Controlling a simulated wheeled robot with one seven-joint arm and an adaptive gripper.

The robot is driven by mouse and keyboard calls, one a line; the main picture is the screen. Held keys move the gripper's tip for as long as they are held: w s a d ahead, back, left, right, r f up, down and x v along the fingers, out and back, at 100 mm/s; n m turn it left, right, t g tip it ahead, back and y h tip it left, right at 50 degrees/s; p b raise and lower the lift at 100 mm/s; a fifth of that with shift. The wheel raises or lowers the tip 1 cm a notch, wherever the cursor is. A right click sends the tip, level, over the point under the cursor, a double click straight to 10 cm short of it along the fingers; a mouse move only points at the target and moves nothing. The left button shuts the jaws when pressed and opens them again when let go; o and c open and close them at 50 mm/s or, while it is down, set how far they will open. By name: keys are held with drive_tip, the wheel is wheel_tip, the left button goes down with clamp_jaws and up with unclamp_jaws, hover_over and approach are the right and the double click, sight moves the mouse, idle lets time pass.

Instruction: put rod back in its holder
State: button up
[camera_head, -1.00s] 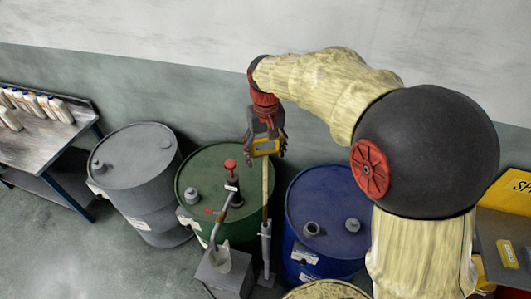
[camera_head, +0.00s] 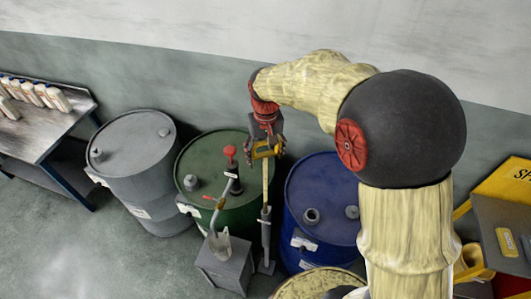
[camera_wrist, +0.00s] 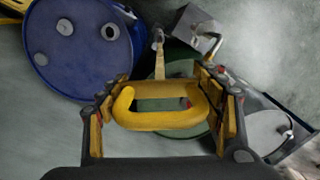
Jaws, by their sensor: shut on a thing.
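The rod is a pale, thin strip (camera_head: 266,182) with a yellow loop handle (camera_wrist: 165,120). My gripper (camera_head: 265,148) is shut on the handle, and the rod hangs nearly upright below it. The holder is a narrow grey upright tube (camera_head: 266,232) on a small foot, between the green and blue drums. The rod's lower end meets the holder's top in the head view. In the wrist view the rod (camera_wrist: 160,65) also runs to the holder's top (camera_wrist: 158,40). How deep the rod sits inside is hidden.
A green drum (camera_head: 205,160) with a red-topped pump (camera_head: 232,170) stands left of the rod, a blue drum (camera_head: 325,195) right. A grey box (camera_head: 225,268) with a spout is in front. A grey drum (camera_head: 130,150) and a bottle-topped table (camera_head: 40,130) stand farther left.

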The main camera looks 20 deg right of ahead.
sight(266, 211)
drive_tip(key=shift+f+b, duration=11.1)
drive_tip(key=shift+f, duration=7.95)
drive_tip(key=o, duration=1.2)
wheel_tip(266, 211, up, 12)
drive_tip(key=shift+f, duration=0.1)
